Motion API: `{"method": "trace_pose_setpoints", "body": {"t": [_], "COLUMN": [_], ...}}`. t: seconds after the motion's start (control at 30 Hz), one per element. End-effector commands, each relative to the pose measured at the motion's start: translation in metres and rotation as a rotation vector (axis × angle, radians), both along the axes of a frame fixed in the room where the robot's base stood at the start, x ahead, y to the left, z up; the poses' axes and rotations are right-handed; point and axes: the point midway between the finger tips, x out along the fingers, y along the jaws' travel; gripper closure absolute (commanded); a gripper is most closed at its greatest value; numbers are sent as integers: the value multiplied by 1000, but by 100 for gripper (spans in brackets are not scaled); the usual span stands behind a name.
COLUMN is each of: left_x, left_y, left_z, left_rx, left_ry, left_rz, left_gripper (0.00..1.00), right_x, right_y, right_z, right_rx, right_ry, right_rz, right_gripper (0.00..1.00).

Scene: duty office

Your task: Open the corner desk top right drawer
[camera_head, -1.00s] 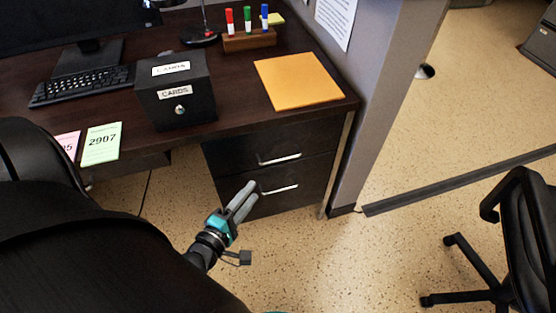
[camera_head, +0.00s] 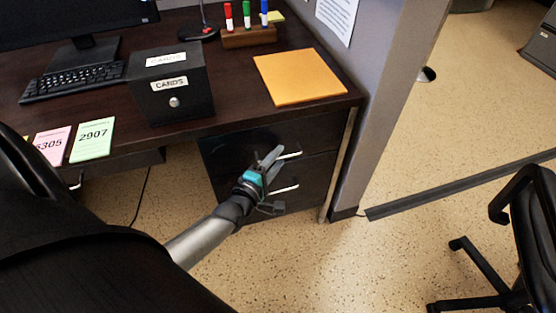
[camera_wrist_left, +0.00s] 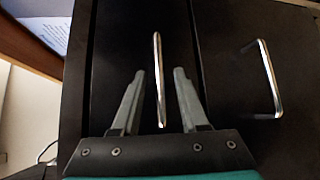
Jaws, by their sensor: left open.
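The dark corner desk (camera_head: 225,65) has two stacked drawers at its right end, both shut. The top right drawer (camera_head: 320,130) has a silver bar handle (camera_head: 291,155). My left gripper (camera_head: 273,156) is open at this handle. In the left wrist view, the top handle (camera_wrist_left: 158,100) lies between the two spread fingers of the left gripper (camera_wrist_left: 159,75), with a gap on each side. The lower drawer's handle (camera_head: 284,189) is just below the gripper, and shows to the right in the wrist view (camera_wrist_left: 270,80). My right gripper is not in view.
On the desk stand a black cards box (camera_head: 172,92), an orange folder (camera_head: 300,77), a marker holder (camera_head: 248,38) and a keyboard (camera_head: 72,82). A grey partition (camera_head: 377,90) borders the drawers on the right. An office chair (camera_head: 525,230) stands at right. The floor before the drawers is clear.

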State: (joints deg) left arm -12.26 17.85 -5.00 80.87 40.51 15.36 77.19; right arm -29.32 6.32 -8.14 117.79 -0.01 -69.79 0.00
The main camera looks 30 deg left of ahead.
Motion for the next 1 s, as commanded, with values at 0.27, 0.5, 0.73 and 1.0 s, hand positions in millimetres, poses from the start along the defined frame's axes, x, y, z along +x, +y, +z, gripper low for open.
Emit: {"method": "trace_pose_setpoints", "body": {"t": [0.27, 0.5, 0.73, 1.0], "left_x": [7, 7, 7, 7], "left_y": [0, 0, 0, 0], "left_z": [-1, -1, -1, -1], "left_rx": [0, 0, 0, 0], "left_ry": [1, 1, 0, 0], "left_rz": [0, 0, 0, 0], "left_gripper": [56, 66, 91, 100], "right_x": [1, 1, 1, 1], "right_y": [0, 0, 0, 0], "right_z": [6, 6, 6, 6], "right_rx": [0, 1, 2, 1], "right_ry": [-8, -8, -8, -8], "right_rz": [0, -1, -1, 0], "right_gripper": [50, 50, 50, 50]}}
